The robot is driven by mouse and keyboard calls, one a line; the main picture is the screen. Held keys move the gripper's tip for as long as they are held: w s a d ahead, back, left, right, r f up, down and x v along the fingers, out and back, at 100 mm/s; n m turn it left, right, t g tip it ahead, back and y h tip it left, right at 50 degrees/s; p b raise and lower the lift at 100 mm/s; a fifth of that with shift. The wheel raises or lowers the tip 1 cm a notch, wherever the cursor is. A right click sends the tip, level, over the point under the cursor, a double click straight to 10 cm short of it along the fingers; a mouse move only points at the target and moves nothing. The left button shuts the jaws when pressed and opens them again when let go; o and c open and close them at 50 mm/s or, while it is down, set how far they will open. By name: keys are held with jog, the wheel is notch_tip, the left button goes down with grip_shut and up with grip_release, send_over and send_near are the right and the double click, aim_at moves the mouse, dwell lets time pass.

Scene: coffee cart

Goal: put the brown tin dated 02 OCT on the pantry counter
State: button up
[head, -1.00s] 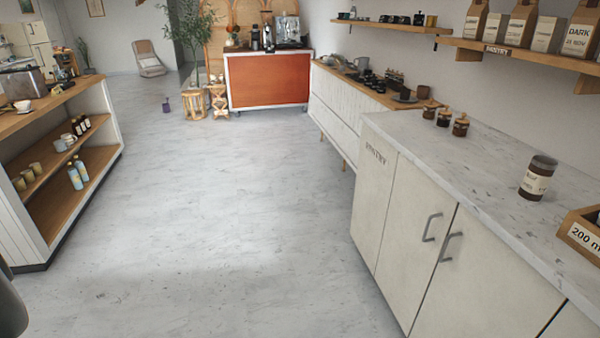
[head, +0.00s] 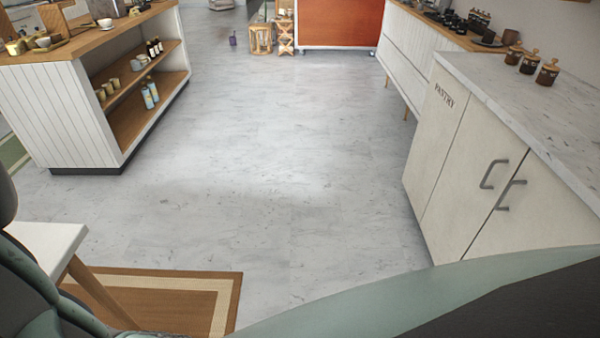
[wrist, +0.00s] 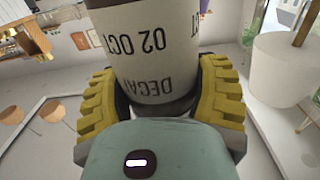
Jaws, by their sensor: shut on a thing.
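In the wrist view my gripper (wrist: 160,105) has its yellow ridged fingers closed on both sides of a tin (wrist: 152,70). The tin's pale label shows upside down and reads "02 OCT" and "DECA", with the end cut off. A brown band shows at its edge and its top is out of frame.
Several small dark jars with wooden lids (head: 530,62) stand at the counter's back edge. An open-shelved island (head: 75,110) is at the left. A white seat (head: 45,245) and a brown rug (head: 160,295) are at the lower left. The floor (head: 290,170) between is clear.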

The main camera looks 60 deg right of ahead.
jog(key=shift+w+a+f, duration=0.85)
jog(key=shift+a+f, duration=0.15)
jog(key=shift+a, duration=0.05)
jog(key=shift+w+a+f, duration=0.8)
jog(key=shift+a+f, duration=0.15)
jog(key=shift+a, duration=0.1)
jog(key=shift+f, duration=0.1)
jog(key=o, duration=0.8)
jog(key=shift+f, duration=0.1)
jog(key=o, duration=0.5)
jog(key=shift+o, duration=0.2)
